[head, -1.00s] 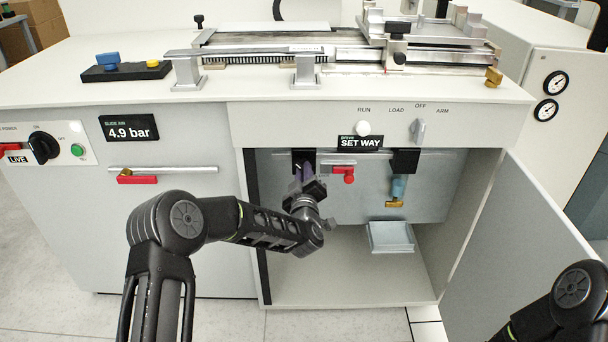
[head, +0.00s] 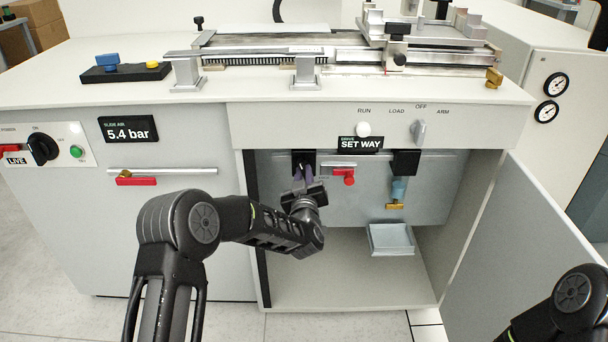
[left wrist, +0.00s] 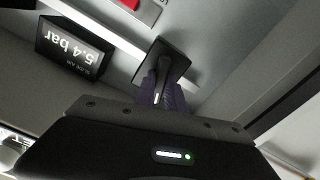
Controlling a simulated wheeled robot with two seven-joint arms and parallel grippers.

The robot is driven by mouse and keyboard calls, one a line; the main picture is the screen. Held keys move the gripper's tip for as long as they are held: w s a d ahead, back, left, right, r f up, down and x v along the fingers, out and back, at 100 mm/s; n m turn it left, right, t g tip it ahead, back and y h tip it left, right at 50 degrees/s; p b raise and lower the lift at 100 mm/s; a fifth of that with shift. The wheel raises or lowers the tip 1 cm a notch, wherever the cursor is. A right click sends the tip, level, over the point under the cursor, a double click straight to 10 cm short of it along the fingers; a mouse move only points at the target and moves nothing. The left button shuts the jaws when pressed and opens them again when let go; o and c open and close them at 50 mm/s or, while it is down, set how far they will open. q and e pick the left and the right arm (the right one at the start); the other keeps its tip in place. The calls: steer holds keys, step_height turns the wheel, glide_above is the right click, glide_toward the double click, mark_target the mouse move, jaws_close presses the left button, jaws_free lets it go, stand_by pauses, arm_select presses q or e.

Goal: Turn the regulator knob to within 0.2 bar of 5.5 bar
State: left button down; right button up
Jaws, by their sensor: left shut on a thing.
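The regulator (head: 303,157) is a dark block at the upper left inside the open cabinet. My left gripper (head: 304,176) is at it from below, shut on its knob, which the fingers mostly hide. In the left wrist view the fingers (left wrist: 161,88) reach to the dark square regulator body (left wrist: 168,60). The slide air display (head: 128,129) on the cabinet front reads 5.4 bar. A display also shows 5.4 bar, upside down, in the left wrist view (left wrist: 72,48). My right gripper is out of view; only part of that arm shows at the lower right.
A red-handled valve (head: 344,176) sits just right of my left gripper. A blue and brass fitting (head: 396,193) hangs above a small grey tray (head: 391,239). The open cabinet door (head: 545,240) stands at the right.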

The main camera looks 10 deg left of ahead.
arm_select(q)
steer(key=c, duration=1.4)
jaws_free()
steer(key=v, duration=0.7)
steer(key=shift+s+p, duration=0.35)
steer(key=shift+s, duration=0.05)
steer(key=shift+d+f, duration=0.15)
